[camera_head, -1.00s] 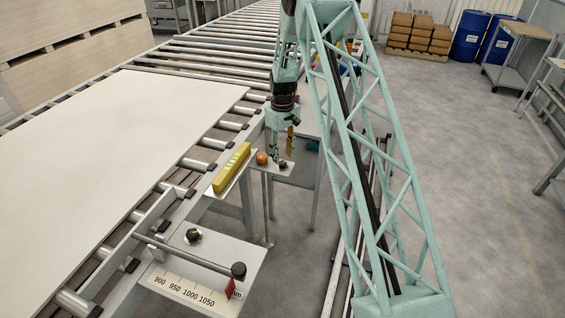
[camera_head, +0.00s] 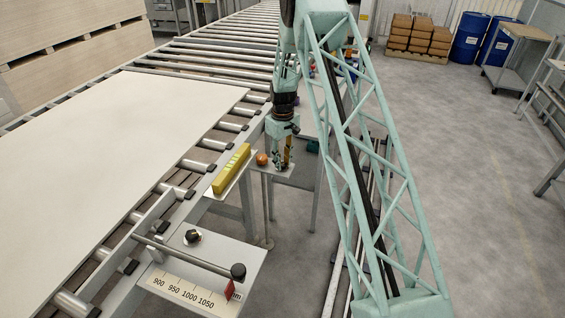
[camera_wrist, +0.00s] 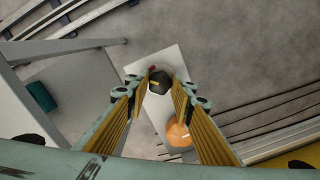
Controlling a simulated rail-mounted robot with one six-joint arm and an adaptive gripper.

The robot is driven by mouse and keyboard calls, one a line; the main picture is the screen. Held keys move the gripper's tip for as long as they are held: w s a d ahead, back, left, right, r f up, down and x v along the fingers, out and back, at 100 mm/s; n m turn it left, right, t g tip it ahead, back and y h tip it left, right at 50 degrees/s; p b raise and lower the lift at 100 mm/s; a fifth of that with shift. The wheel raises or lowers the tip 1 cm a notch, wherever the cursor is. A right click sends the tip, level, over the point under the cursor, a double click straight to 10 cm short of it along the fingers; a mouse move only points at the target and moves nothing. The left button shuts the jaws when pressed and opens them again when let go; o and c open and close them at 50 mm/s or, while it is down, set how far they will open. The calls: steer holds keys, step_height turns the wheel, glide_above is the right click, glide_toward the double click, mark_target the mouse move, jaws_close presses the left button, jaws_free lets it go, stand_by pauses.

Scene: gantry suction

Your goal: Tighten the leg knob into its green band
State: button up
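A dark faceted knob (camera_wrist: 160,84) stands on a narrow grey plate (camera_wrist: 163,62) in the wrist view, with small red and yellow marks beside it. My gripper (camera_wrist: 161,90) is open, its yellow ribbed fingers to the left and right of the knob and seemingly clear of it. In the head view my gripper (camera_head: 282,166) is low over the small plate beside the conveyor and hides the knob there. No green band can be made out at this knob. The knob's lower part is hidden.
An orange ball-like knob (camera_wrist: 178,133) sits close by on the same plate, near my right finger; it also shows in the head view (camera_head: 262,159). A yellow block (camera_head: 231,169) lies to its left. Another black knob (camera_head: 193,237) is on the front plate, beside a rod with a black end (camera_head: 238,271).

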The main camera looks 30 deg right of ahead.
steer(key=shift+m, duration=0.4)
steer(key=shift+c, duration=0.5)
steer(key=shift+m, duration=0.6)
steer(key=o, duration=0.8)
steer(key=shift+o, duration=0.2)
steer(key=shift+r, duration=0.15)
step_height(320, 180, up, 12)
stand_by(0.4)
